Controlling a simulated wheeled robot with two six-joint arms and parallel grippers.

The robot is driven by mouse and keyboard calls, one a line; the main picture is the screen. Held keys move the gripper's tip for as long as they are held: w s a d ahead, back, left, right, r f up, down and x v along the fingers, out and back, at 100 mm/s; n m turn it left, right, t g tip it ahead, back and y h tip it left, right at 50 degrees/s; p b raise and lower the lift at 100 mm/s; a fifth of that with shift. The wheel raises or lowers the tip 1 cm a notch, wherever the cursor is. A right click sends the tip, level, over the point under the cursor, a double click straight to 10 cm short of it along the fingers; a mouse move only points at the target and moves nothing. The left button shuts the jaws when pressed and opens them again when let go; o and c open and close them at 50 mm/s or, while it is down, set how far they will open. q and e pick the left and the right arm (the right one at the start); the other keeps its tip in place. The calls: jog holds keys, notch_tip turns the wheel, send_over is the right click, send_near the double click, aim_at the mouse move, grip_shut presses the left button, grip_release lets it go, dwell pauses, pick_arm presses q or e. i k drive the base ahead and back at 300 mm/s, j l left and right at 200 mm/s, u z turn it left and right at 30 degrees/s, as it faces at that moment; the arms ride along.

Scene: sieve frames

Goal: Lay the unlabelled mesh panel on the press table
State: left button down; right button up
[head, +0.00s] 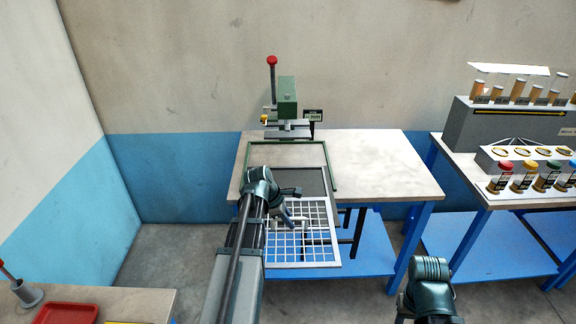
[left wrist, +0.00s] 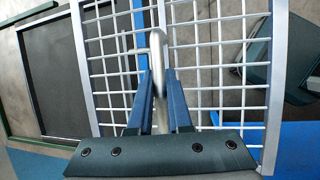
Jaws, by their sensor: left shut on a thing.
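A white-framed panel with an open square grid (head: 318,264) is out in front of the press table (head: 395,180), reaching past its front edge. My left gripper (head: 286,213) is shut on a pale bar-like handle near the middle of this mesh panel. The handle (left wrist: 157,50) shows between the blue fingers in the left wrist view. A dark fine-meshed area (head: 316,181) adjoins the grid on the table side; I cannot tell whether it belongs to the same panel. I see no label on the grid. My arm hides part of it. My right gripper's fingers are not visible.
A green frame (head: 332,165) lies on the press table, below the green press (head: 288,100) with its red-knobbed lever. The tabletop's right side is clear. A second table (head: 480,190) with jars stands at right. A red tray (head: 68,314) is at lower left.

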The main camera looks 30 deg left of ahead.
aim_at(315, 181)
jog(key=i+j, duration=0.65)
jog(key=i, duration=0.1)
